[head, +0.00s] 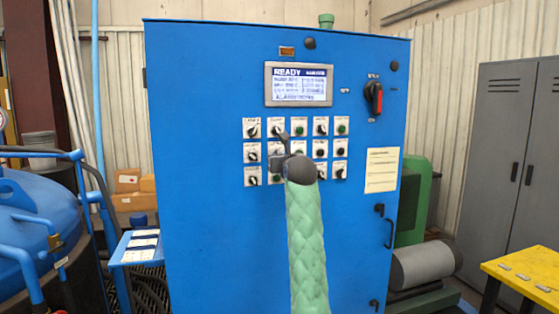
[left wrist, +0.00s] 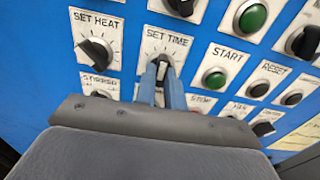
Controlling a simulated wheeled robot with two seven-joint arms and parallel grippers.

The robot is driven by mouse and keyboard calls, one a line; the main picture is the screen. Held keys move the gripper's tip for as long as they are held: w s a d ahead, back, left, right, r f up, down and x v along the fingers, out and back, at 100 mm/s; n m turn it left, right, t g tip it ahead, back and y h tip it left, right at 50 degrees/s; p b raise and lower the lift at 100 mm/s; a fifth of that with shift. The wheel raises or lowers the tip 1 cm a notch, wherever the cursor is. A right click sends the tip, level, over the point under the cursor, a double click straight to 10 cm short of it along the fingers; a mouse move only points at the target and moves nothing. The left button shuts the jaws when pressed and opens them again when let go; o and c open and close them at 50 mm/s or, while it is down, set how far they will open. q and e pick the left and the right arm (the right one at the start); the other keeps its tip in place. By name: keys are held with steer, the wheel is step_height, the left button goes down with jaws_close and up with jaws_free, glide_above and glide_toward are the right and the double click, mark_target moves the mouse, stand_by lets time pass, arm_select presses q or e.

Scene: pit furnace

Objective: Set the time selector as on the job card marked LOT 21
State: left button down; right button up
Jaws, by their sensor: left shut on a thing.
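The SET TIME selector (left wrist: 166,66) is a dark knob with a pale pointer line on a white plate with tick marks, in the left wrist view. My left gripper (left wrist: 162,80) has its two blue fingers on either side of this knob and is shut on it. The fingers and wrist cover the lower part of the dial. In the head view my left gripper (head: 284,150) is at the middle row of the control panel, hiding the selector. Several white cards (head: 141,246) lie on a small blue stand at the left; their text is too small to read. My right gripper is not in view.
The SET HEAT knob (left wrist: 96,50) is left of the selector and the green START button (left wrist: 214,78) is right of it.

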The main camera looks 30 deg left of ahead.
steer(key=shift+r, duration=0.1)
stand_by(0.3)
arm_select(q)
steer(key=c, duration=1.5)
jaws_free()
